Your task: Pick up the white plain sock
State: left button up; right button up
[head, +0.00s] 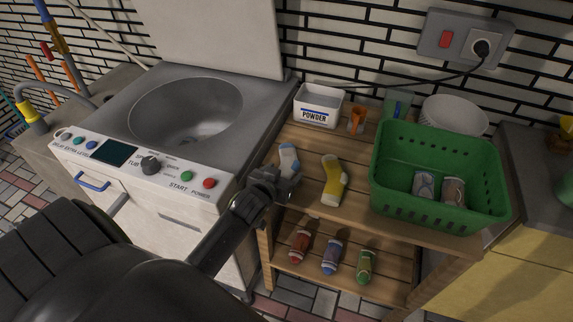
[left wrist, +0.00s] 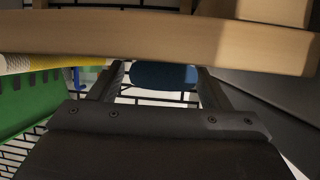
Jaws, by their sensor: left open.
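A white sock with light blue parts (head: 289,160) lies near the left end of the wooden shelf's top board. My left gripper (head: 279,183) is open at the board's front left corner, just in front of this sock, and hides its near end. In the left wrist view, the jaws (left wrist: 160,82) are apart, with a dark blue rounded thing (left wrist: 165,75) showing beyond and between them. I cannot tell whether that is part of the sock. Nothing is seen gripped. My right gripper is not in view.
The wooden shelf's edge (left wrist: 180,38) crosses close in front of the jaws. A yellow sock (head: 333,180) lies to the right, then a green basket (head: 436,211) holding socks. A powder box (head: 318,107) stands behind. Red, blue and green socks lie on the lower board. A washing machine (head: 140,180) stands left.

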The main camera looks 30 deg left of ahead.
pick_arm(q)
jog(key=c, duration=1)
